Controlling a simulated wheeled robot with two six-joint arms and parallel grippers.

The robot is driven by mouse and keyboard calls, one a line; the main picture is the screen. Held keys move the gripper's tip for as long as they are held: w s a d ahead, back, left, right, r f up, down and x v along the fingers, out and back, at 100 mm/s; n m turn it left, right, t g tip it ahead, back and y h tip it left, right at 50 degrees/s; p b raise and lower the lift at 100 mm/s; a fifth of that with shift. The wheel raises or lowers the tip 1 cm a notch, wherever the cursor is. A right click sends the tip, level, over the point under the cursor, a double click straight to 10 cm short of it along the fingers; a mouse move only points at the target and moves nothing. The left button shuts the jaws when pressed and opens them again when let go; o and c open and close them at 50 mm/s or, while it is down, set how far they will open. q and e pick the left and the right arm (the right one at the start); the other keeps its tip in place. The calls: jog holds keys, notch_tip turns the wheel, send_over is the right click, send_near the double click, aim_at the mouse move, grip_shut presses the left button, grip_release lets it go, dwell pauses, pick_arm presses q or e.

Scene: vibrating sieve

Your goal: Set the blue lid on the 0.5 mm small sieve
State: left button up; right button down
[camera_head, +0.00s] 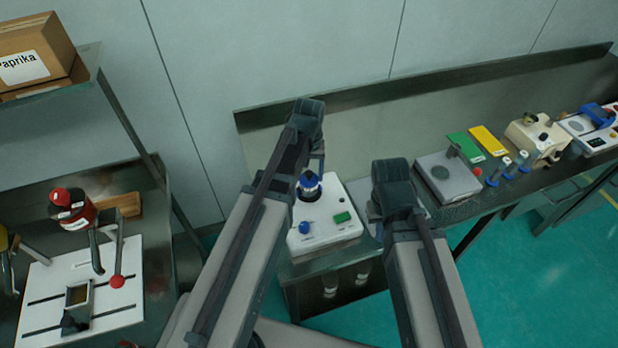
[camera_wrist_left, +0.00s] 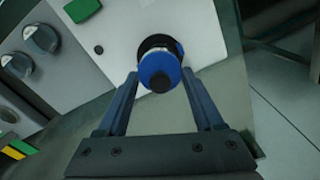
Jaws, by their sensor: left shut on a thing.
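The blue lid (camera_wrist_left: 158,68) has a dark knob and sits between the two fingers of my left gripper (camera_wrist_left: 160,76), which is shut on it. In the head view the blue lid (camera_head: 310,181) is directly over the round mount of the white sieve shaker (camera_head: 335,236). A pale band and a dark ring show beneath the lid in the wrist view. I cannot tell whether that is the 0.5 mm small sieve or whether the lid touches it. No size label is readable. My right arm stands to the right of the shaker; its fingers are hidden.
The shaker has a green button (camera_head: 342,217) and a blue knob (camera_head: 306,227). A grey scale (camera_head: 447,175), green mat (camera_head: 464,146) and yellow mat (camera_head: 489,140) lie farther right.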

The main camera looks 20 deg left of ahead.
aim_at(309, 173)
pick_arm(q)
jog(key=o, duration=1.4)
jog(key=shift+c, duration=0.2)
notch_tip(309, 173, up, 12)
jog(key=p, duration=1.2)
jog(key=s+d+m+y, duration=0.1)
jog(key=s+d+m, duration=0.5)
jog(key=s+d, duration=0.4)
jog(key=s, duration=0.4)
jog(key=shift+s+d+r, duration=0.15)
jog(key=shift+s+d, duration=0.1)
